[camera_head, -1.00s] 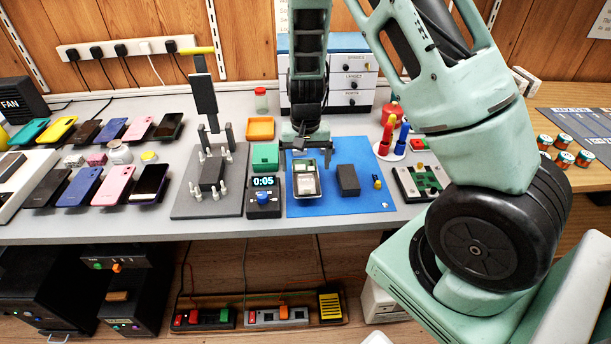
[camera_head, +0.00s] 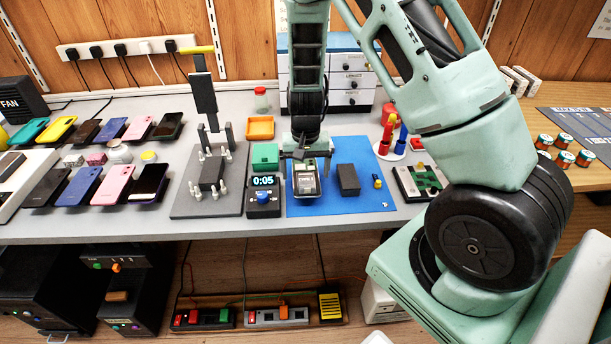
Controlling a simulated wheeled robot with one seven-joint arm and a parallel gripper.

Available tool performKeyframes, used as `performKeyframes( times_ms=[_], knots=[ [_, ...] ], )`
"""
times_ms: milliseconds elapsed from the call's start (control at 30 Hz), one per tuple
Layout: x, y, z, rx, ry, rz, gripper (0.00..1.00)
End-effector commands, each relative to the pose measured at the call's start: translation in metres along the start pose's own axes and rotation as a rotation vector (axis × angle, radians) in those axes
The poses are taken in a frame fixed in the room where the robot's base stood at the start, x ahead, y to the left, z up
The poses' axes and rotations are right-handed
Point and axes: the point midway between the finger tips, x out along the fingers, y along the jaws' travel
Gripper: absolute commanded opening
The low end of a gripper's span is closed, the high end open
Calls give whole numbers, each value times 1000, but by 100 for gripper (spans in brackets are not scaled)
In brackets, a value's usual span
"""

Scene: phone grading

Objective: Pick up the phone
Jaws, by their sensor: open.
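My gripper (camera_head: 306,156) is open and points down over the blue mat (camera_head: 376,196). Directly below it, on the left part of the mat, lies a small phone-sized device (camera_head: 306,184) with a pale border and a dark and silvery face. The gripper overlaps the far end of this device, so that end is partly hidden. I cannot tell whether the fingers touch it. Several other phones lie in two rows at the left of the table, among them a pink one (camera_head: 113,184) and a dark-screened one (camera_head: 149,183).
A dark block (camera_head: 348,179) stands close right of the device. A timer reading 0:05 (camera_head: 263,197) and a green tray (camera_head: 265,157) are close left. A grey press stand (camera_head: 230,206) is farther left. Red and blue tools (camera_head: 387,133) stand at the right.

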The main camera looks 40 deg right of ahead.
Motion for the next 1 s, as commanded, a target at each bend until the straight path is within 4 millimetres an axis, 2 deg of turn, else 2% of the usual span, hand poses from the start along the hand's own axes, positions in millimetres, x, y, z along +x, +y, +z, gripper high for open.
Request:
performKeyframes(
  times_ms=[233, 267, 400, 433, 767, 867, 1000],
  knots=[
    [0, 0, 0, 0, 0, 0, 89],
    [0, 0, 0, 0, 0, 0, 84],
    [0, 0, 0, -1, 0, 0, 45],
    [0, 0, 0, -1, 0, 0, 39],
    [-5, 0, 0, -2, 1, 0, 39],
    [-17, -1, -1, -2, 3, -2, 39],
    [-45, -1, -1, -2, 5, -3, 39]
  ],
)
